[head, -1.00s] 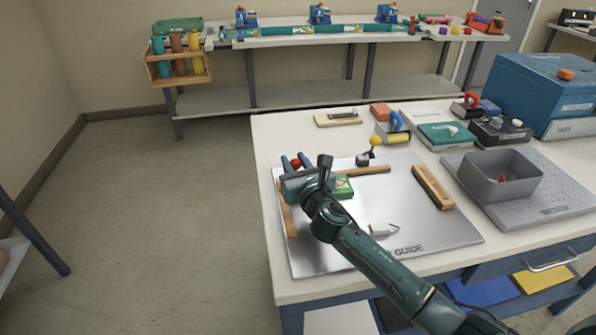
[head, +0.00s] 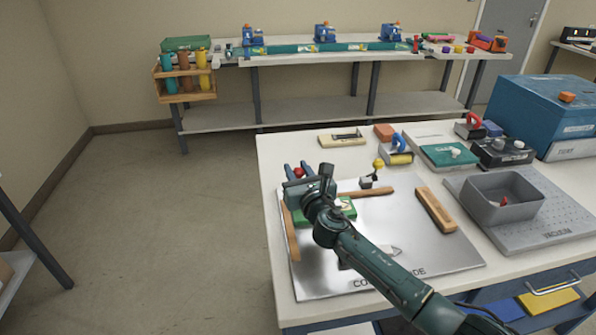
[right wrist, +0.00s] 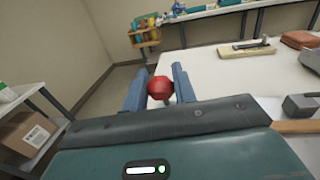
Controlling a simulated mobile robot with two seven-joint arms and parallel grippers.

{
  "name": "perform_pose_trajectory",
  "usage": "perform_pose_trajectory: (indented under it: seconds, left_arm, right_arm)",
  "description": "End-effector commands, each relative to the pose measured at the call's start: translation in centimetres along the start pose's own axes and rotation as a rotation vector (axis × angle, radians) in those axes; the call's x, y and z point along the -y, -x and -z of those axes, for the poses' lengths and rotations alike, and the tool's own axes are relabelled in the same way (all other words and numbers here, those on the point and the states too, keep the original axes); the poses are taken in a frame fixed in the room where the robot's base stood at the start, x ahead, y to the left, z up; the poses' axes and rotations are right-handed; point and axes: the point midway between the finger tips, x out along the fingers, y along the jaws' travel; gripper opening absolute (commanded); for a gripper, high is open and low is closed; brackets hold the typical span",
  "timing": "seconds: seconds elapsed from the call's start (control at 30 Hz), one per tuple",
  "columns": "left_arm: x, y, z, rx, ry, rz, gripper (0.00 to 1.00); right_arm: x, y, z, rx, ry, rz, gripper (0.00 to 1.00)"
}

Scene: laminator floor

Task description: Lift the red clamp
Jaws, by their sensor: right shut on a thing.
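The red clamp shows as a round red knob (right wrist: 160,88) between the two blue fingers of my right gripper in the right wrist view. My right gripper (right wrist: 159,86) is shut on it. In the head view the red knob (head: 299,172) shows between the fingertips of my right gripper (head: 298,170), at the far left corner of the metal guide plate (head: 440,246). The clamp's lower part is hidden by the gripper, so I cannot tell whether it touches the plate. My left gripper is not in view.
A yellow-knobbed clamp (head: 378,164) stands at the plate's back edge. Wooden bars (head: 436,209) and a green box (head: 342,209) lie on the plate. A grey bin (head: 500,198) stands to the right. Open floor (head: 150,240) lies left of the table.

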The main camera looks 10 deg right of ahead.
Motion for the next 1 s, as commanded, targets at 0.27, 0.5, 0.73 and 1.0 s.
perform_pose_trajectory:
  seconds: [0.27,0.5,0.73,1.0]
  left_arm:
    - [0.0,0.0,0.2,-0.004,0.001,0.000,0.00]
    - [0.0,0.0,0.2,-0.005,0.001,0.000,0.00]
    - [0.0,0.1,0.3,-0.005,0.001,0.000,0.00]
    - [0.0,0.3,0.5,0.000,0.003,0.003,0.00]
  right_arm:
    - [0.2,-0.1,-0.2,0.003,0.003,0.003,0.38]
    - [0.1,0.0,0.0,0.000,0.002,0.002,0.47]
    - [0.1,0.7,0.0,-0.001,0.002,0.002,0.47]
    - [0.1,5.6,0.1,-0.002,0.003,-0.001,0.47]
